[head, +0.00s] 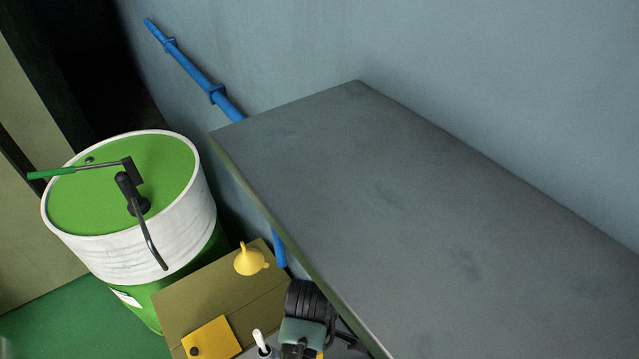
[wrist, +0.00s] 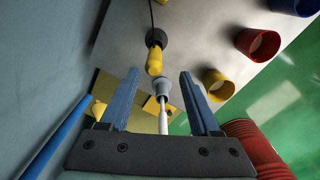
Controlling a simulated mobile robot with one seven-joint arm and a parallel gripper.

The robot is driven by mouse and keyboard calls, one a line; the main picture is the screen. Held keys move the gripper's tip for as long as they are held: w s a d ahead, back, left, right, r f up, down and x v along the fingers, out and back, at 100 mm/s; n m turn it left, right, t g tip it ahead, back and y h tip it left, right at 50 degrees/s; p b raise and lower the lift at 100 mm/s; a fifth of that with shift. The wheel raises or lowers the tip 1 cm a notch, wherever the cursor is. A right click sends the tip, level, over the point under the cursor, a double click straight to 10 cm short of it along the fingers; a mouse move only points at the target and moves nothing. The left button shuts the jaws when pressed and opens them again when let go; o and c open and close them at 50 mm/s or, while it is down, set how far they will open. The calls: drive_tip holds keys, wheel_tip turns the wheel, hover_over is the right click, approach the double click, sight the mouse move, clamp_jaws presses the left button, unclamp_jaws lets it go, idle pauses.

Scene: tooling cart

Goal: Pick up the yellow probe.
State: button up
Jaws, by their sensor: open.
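The yellow probe (wrist: 154,61) shows in the wrist view, with a dark collar at its upper end and a thin black cable running up from it. My gripper (wrist: 158,76) is open, its two blue fingers spread apart. The probe appears just beyond the fingertips, in line with the gap and not between the fingers. A white rod (wrist: 163,118) with a grey collar shows in the gap; I cannot tell its depth. In the head view, a small yellow piece at the bottom edge may be the probe, mostly hidden by a dark and teal body.
Red (wrist: 262,43), yellow (wrist: 217,85) and blue cups stand on the grey surface at right. A red drum (wrist: 250,140) is at lower right. The head view shows a large grey top (head: 400,200), a green-white drum (head: 125,245) and a yellow funnel (head: 250,259).

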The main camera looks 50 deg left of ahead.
drive_tip(key=shift+w+d+f+p, duration=0.1)
drive_tip(key=shift+w+f+p, duration=0.1)
drive_tip(key=shift+f, duration=1)
drive_tip(key=shift+w+d+f+p, duration=0.15)
drive_tip(key=shift+f+p, duration=0.1)
drive_tip(key=shift+f, duration=0.95)
drive_tip(key=shift+w+a+f+p, duration=0.1)
drive_tip(key=shift+w+f+p, duration=0.1)
drive_tip(key=shift+f, duration=1)
clamp_jaws()
